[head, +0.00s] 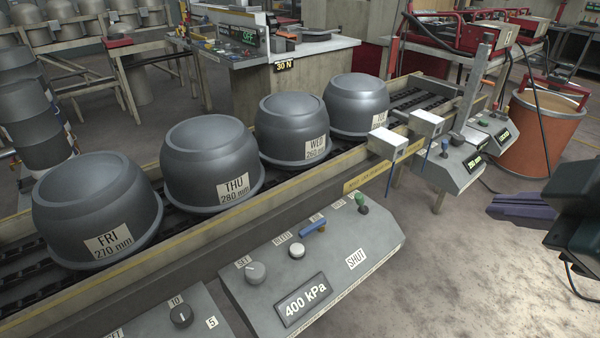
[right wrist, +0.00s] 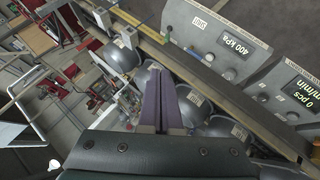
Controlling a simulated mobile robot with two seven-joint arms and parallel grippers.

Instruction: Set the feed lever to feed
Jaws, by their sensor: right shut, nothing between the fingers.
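The near control panel (head: 345,262) has a 400 kPa display, a SHUT label, two round knobs, a blue handle (head: 313,228) and a green-topped lever (head: 361,200). No label reading "feed" is legible, so I cannot tell which is the feed lever. My right gripper (head: 521,207), with purple fingers, is shut and empty. It is over the floor right of the panels, apart from them. In the right wrist view, its fingers (right wrist: 163,105) are together. My left gripper is not in view.
Several grey domed cylinders, including FRI (head: 95,205) and THU (head: 212,158), stand on the conveyor behind the panels. An orange bin (head: 545,135) stands at the right. A white-topped bench (head: 270,60) is behind. The floor right of the near panel is clear.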

